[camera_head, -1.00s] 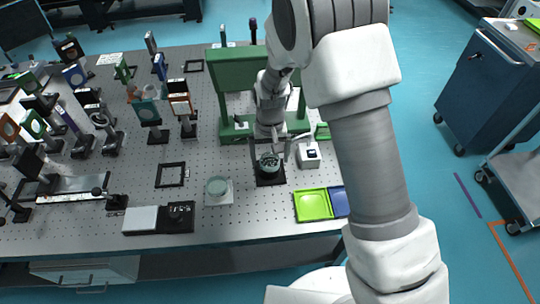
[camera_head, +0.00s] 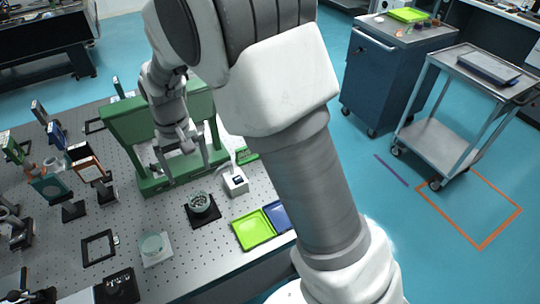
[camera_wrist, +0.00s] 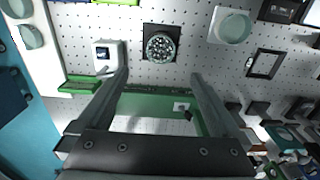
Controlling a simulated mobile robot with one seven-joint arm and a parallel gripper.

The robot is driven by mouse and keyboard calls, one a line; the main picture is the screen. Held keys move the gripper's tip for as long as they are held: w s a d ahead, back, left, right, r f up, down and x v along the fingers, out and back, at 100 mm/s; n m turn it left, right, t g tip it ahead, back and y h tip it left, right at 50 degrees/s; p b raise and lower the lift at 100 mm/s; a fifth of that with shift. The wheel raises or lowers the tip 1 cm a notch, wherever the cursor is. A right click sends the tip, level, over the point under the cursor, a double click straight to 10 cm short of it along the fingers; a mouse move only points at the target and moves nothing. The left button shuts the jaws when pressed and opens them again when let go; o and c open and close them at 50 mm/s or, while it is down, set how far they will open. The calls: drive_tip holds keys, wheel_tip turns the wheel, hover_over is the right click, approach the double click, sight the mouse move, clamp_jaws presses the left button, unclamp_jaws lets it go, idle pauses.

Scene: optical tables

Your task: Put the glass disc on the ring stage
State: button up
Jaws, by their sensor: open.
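A pale green glass disc (camera_head: 152,244) lies on a white square pad near the table's front edge; it also shows in the wrist view (camera_wrist: 232,25). The ring stage (camera_head: 201,204), a dark round ring on a black square base, stands right of it; it also shows in the wrist view (camera_wrist: 160,45). Its ring looks speckled inside; I cannot tell whether something clear lies in it. My gripper (camera_head: 186,167) is open with nothing between its fingers, behind the ring stage in the head view. In the wrist view, the ring stage lies beyond my fingertips (camera_wrist: 158,75).
A white device (camera_head: 235,182) stands right of the ring stage. A lime tray (camera_head: 253,231) and a blue tray (camera_head: 281,215) lie at the front edge. A green frame (camera_head: 150,118) stands behind my gripper. A black square frame (camera_head: 99,247) and several optic mounts fill the left.

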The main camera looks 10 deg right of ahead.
drive_tip(key=s+d+r+m+t+y, duration=0.1)
drive_tip(key=s+d+r, duration=0.2)
drive_tip(key=d+r, duration=0.35)
drive_tip(key=s+d+r+t, duration=0.1)
drive_tip(key=s+d+r, duration=0.2)
drive_tip(key=d+r, duration=0.3)
drive_tip(key=s+d+r+m+t, duration=0.1)
drive_tip(key=s+d+r, duration=0.1)
drive_tip(key=s+d, duration=0.2)
drive_tip(key=s+d+r+t+h, duration=0.1)
drive_tip(key=s+d+r+t, duration=0.1)
drive_tip(key=s, duration=0.7)
drive_tip(key=d+r, duration=0.1)
drive_tip(key=d, duration=0.1)
drive_tip(key=shift+s+d+r+m+t, duration=0.25)
drive_tip(key=shift+d+m+t, duration=0.05)
drive_tip(key=shift+m, duration=0.1)
drive_tip(key=shift+a, duration=0.15)
